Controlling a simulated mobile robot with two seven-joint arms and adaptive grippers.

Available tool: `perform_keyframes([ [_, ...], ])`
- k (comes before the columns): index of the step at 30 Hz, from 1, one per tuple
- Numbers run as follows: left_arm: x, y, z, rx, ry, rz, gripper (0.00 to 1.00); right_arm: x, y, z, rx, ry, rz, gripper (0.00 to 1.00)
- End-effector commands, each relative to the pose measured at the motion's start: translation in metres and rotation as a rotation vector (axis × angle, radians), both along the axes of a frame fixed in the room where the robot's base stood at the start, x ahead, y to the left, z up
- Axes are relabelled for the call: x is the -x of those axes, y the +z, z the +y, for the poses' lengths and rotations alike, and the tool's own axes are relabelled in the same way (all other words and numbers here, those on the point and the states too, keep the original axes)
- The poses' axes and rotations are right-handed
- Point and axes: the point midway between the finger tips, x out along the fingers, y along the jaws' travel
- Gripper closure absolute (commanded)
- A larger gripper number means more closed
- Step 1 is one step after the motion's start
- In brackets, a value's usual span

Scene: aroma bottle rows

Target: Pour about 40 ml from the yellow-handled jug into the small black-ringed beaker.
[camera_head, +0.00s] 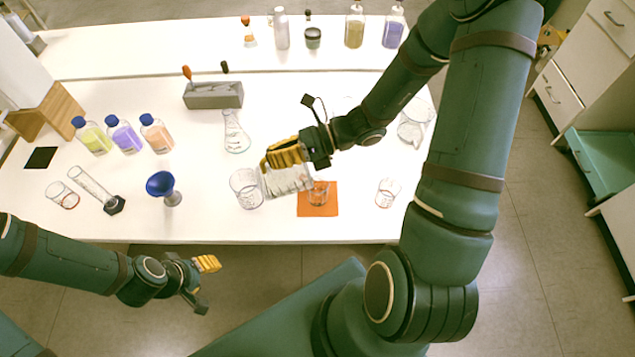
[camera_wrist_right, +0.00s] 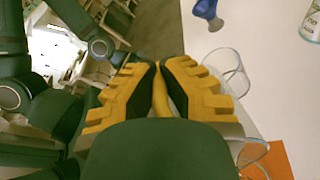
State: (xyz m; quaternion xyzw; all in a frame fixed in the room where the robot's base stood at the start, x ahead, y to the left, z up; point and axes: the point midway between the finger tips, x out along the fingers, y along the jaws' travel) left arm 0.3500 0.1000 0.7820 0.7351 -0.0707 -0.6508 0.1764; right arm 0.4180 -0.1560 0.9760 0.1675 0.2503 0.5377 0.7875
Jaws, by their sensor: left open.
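The jug (camera_head: 288,181) is clear glass and hangs over the table just left of the orange mat. My right gripper (camera_head: 287,154) is shut on its handle; a yellow strip of the handle (camera_wrist_right: 162,96) shows between the fingers in the right wrist view. The gripper hides much of the jug, and its tilt and liquid level are hard to tell. A small beaker (camera_head: 319,194) stands on the orange mat (camera_head: 318,209), close to the jug's right side; its ring colour is unclear. My left gripper (camera_head: 206,285) is open and empty in front of the table.
A larger beaker (camera_head: 246,189) stands left of the jug, and another small beaker (camera_head: 387,193) stands right of the mat. A blue funnel (camera_head: 162,187), a measuring cylinder (camera_head: 95,187), capped bottles (camera_head: 123,136), a flask (camera_head: 235,133) and a grey block (camera_head: 213,96) stand farther left and back.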

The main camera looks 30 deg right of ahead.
Motion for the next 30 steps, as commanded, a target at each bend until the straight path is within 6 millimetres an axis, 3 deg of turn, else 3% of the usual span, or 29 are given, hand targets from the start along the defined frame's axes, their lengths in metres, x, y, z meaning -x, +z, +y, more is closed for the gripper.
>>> perform_keyframes([
  [30,-0.0002,0.0007,0.0001,0.0,0.0,-0.001,0.53,0.0021,0.0042,-0.0076,-0.057,0.0,-0.017,1.0],
])
